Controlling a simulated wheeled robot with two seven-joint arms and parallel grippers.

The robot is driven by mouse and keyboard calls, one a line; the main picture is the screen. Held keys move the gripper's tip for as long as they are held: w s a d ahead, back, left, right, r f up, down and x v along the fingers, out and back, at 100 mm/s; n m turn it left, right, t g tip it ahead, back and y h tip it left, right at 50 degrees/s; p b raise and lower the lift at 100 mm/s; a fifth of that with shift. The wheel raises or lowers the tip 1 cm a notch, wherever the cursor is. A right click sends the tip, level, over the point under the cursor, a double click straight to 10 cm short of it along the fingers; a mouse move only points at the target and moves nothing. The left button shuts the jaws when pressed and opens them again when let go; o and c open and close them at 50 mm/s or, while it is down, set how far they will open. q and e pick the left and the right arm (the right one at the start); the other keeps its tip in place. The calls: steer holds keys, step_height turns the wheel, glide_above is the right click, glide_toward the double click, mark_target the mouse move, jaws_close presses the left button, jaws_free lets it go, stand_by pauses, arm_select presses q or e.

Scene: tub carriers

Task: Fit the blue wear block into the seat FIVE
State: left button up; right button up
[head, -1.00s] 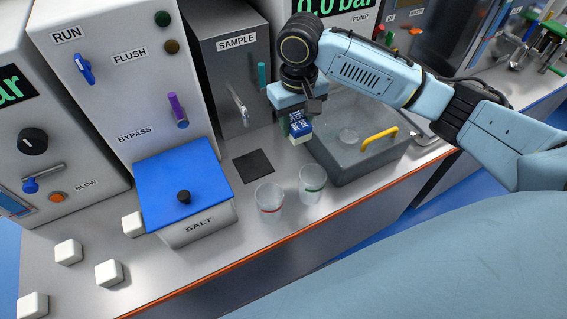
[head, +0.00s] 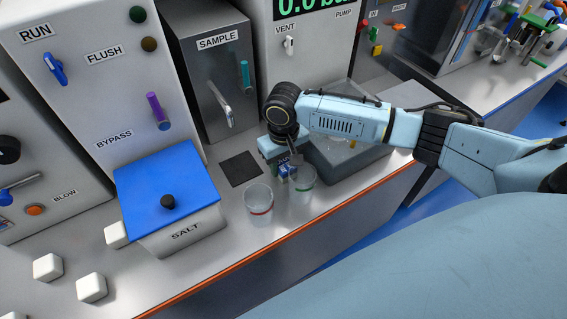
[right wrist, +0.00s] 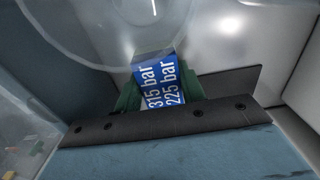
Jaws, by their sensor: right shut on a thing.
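My right gripper (head: 287,174) is shut on a blue block (head: 283,170) and holds it close to the clear cup with the green band (head: 303,190). In the right wrist view the block (right wrist: 168,85) has a blue face with white lettering, "315 bar" and "225 bar". Dark green finger pads (right wrist: 128,98) lie on both sides of it. The cup's clear rim (right wrist: 110,45) shows beyond the block; I cannot tell whether they touch. No seat marked FIVE shows in these views. My left gripper is not in view.
The blue-lidded SALT box (head: 183,228) and white blocks (head: 92,289) are at left. A grey tub (head: 345,165) is partly behind my arm.

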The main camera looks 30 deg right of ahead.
steer(key=shift+f, duration=0.1)
steer(key=o, duration=1)
